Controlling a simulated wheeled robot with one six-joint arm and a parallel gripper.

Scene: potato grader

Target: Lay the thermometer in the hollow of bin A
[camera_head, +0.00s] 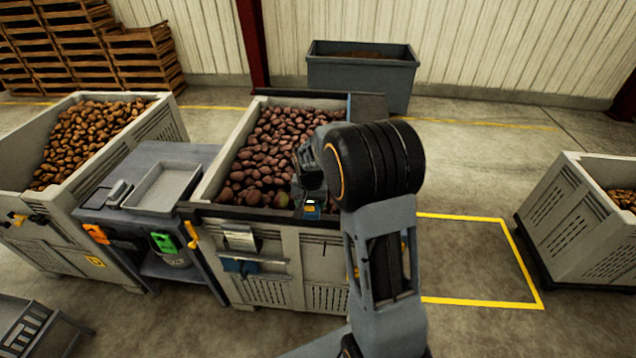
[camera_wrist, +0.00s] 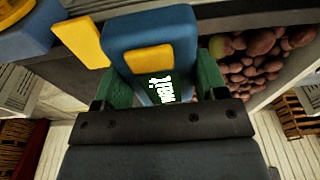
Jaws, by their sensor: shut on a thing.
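The thermometer (camera_head: 312,209) is a small blue block with a yellow patch, at the near rim of the middle bin. In the wrist view the thermometer (camera_wrist: 150,30) shows a blue body, a yellow button and a lit green-white display. My gripper (camera_wrist: 163,82) is shut on it, with a green finger on each side. In the head view my gripper (camera_head: 311,194) is partly hidden by my arm. The middle bin (camera_head: 212,180) is grey and full of dark red potatoes. No letter A is readable, and the hollow cannot be made out.
A left bin (camera_head: 62,204) holds brown potatoes. Between the bins stands a bench (camera_head: 130,226) with a metal tray (camera_head: 163,186). A right bin (camera_head: 580,215) stands apart. A grey tub (camera_head: 360,75) is behind. Floor inside the yellow outline (camera_head: 470,262) is clear.

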